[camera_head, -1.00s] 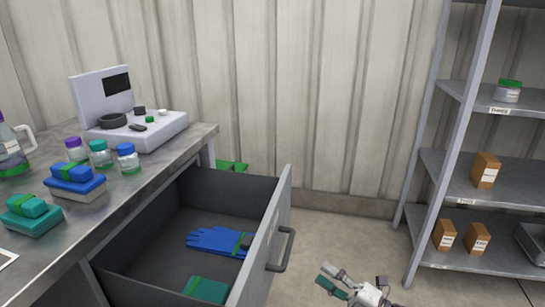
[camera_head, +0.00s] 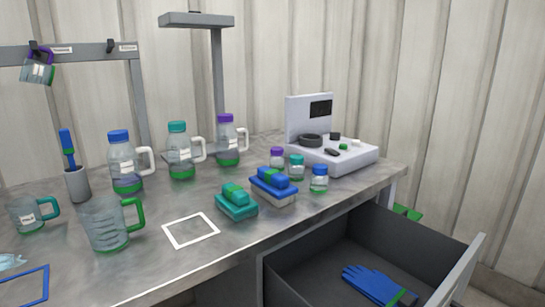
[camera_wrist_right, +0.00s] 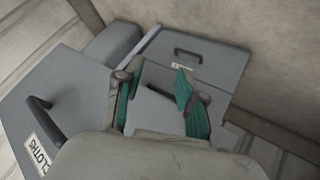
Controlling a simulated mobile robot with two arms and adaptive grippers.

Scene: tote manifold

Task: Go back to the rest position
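My right gripper (camera_wrist_right: 157,95) shows in the right wrist view. Its two teal-padded fingers stand apart and nothing is held between them. Behind the fingers are grey cabinet surfaces. Neither gripper shows in the head view now, and my left gripper is in no current view. In the head view the grey drawer (camera_head: 335,266) below the bench stands open, with a blue glove (camera_head: 378,285) lying in it.
The metal bench (camera_head: 165,270) carries several bottles and jars, a green-handled jug (camera_head: 103,224), stacked teal and blue blocks, and a white device (camera_head: 350,160). In the wrist view, a grey front (camera_wrist_right: 75,110) has a handle and a label reading CLOTHS.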

